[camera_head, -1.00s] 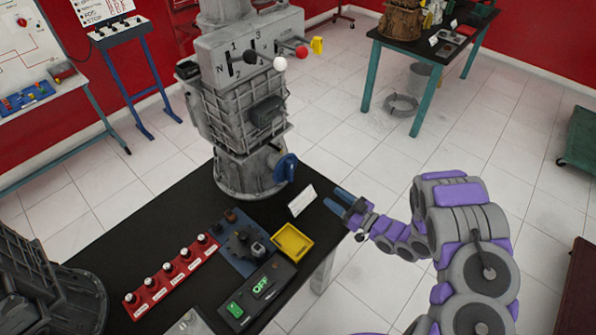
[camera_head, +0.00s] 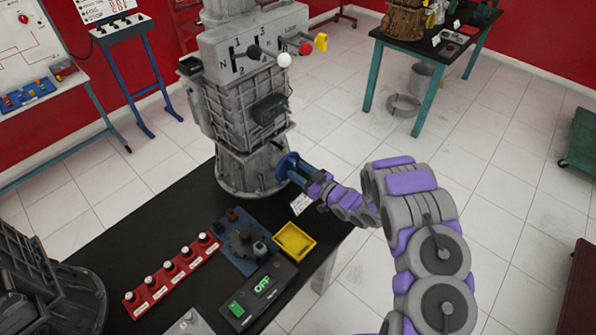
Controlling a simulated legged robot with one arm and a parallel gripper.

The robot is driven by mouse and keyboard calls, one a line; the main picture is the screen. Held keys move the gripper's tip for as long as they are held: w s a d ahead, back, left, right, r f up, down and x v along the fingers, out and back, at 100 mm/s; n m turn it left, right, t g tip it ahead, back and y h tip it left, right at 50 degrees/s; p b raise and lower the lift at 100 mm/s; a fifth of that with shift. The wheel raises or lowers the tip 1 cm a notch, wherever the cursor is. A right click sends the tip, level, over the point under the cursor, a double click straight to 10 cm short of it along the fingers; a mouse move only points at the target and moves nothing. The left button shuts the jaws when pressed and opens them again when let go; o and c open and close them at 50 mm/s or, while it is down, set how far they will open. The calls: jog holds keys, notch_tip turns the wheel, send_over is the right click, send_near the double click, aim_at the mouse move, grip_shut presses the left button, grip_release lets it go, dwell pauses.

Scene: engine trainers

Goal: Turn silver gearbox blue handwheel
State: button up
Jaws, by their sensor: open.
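The silver gearbox (camera_head: 240,110) stands upright on the black table. Its blue handwheel (camera_head: 284,164) sits low on its right side. The fingers are open. They overlap the wheel in the picture, and the similar blue makes it hard to tell whether they touch it or straddle its rim. Part of the wheel is hidden behind the fingers.
Shift levers with coloured knobs (camera_head: 285,60) stick out above.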

jog(key=shift+w+a, duration=0.3)
jog(key=shift+a, duration=0.15)
grip_shut()
